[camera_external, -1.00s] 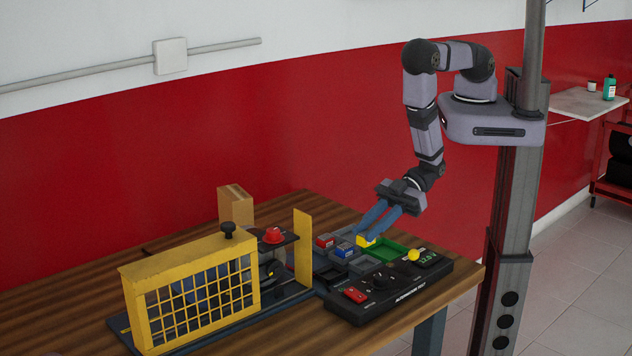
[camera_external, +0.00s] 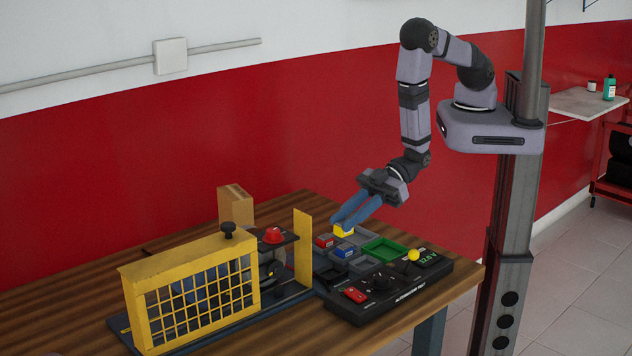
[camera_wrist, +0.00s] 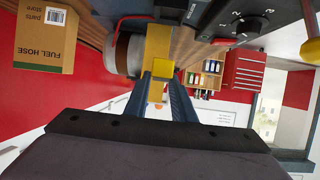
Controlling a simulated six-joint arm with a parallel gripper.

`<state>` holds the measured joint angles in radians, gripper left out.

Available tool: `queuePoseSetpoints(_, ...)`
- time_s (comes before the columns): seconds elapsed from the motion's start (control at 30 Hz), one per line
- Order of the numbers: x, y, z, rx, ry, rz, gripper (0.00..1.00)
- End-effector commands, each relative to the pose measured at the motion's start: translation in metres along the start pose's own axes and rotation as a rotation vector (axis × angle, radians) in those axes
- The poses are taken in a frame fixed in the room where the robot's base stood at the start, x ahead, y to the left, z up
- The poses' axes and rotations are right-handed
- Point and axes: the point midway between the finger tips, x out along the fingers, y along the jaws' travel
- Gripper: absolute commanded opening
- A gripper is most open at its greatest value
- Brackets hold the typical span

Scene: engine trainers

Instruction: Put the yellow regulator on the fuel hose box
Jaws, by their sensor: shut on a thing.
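The yellow regulator (camera_external: 344,230) is a small yellow block, held between the tips of my gripper (camera_external: 350,220) above the back of the parts tray. In the wrist view the regulator (camera_wrist: 163,69) shows at the ends of the blue fingers of my gripper (camera_wrist: 165,82), which are shut on it. The fuel hose box (camera_external: 236,206) is a brown cardboard box standing on the table behind the yellow guard, left of my gripper. In the wrist view the box (camera_wrist: 46,38) is at the upper left with its "FUEL HOSE" print, apart from the regulator.
The tray's grey compartments hold a red block (camera_external: 325,241) and a blue block (camera_external: 345,251); a green compartment (camera_external: 384,249) is empty. The engine trainer with a yellow mesh guard (camera_external: 195,290), upright yellow panel (camera_external: 303,247) and red knob (camera_external: 273,235) stands near the box. A black test panel (camera_external: 390,288) lies in front.

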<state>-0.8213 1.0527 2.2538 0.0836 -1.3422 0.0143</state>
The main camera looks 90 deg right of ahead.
Motion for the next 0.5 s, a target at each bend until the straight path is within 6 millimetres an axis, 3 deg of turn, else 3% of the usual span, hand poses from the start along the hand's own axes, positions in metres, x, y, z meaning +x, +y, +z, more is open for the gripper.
queuePoseSetpoints(0.03,0.018,0.011,-0.004,0.009,0.013,0.018,0.00)
queuePoseSetpoints(0.2,0.059,0.052,-0.036,0.027,0.015,0.067,0.00)
queuePoseSetpoints(0.33,0.080,0.092,-0.066,0.042,0.016,0.106,0.00)
queuePoseSetpoints(0.5,0.090,0.151,-0.106,0.065,0.015,0.165,0.00)
